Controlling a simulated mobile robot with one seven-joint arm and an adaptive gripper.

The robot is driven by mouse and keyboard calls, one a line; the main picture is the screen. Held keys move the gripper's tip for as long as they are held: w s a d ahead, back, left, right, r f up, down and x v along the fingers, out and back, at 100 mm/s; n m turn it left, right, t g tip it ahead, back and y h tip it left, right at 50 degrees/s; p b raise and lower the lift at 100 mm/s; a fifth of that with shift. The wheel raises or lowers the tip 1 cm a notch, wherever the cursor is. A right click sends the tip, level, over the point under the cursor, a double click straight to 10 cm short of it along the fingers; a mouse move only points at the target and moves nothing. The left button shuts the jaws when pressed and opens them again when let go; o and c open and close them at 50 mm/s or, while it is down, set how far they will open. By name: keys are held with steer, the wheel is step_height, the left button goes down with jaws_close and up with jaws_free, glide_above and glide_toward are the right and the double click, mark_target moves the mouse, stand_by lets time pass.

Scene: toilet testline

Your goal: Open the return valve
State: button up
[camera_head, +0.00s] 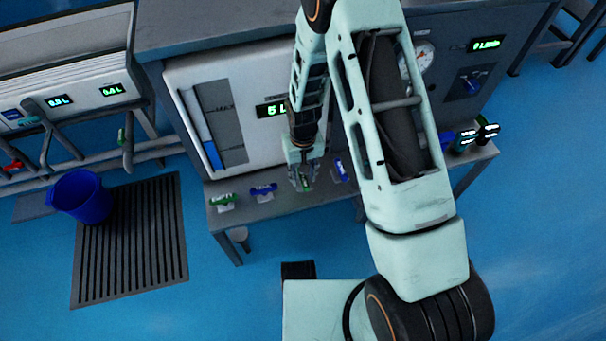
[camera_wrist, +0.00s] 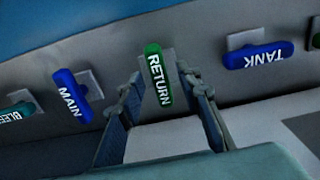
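The return valve handle (camera_wrist: 158,76) is green with white RETURN lettering. My gripper (camera_wrist: 164,92) is open, with one finger on each side of the handle. I cannot tell whether either finger touches it. In the head view my gripper (camera_head: 303,172) hangs over the front ledge, and a bit of the green handle (camera_head: 306,186) shows at its fingertips; the rest is hidden.
A blue bucket (camera_head: 80,196) stands by a dark floor grate (camera_head: 130,245). A panel display (camera_head: 271,109) is partly hidden by my arm.

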mark_target(303, 177)
step_height(303, 177, up, 12)
stand_by(0.6)
stand_by(0.4)
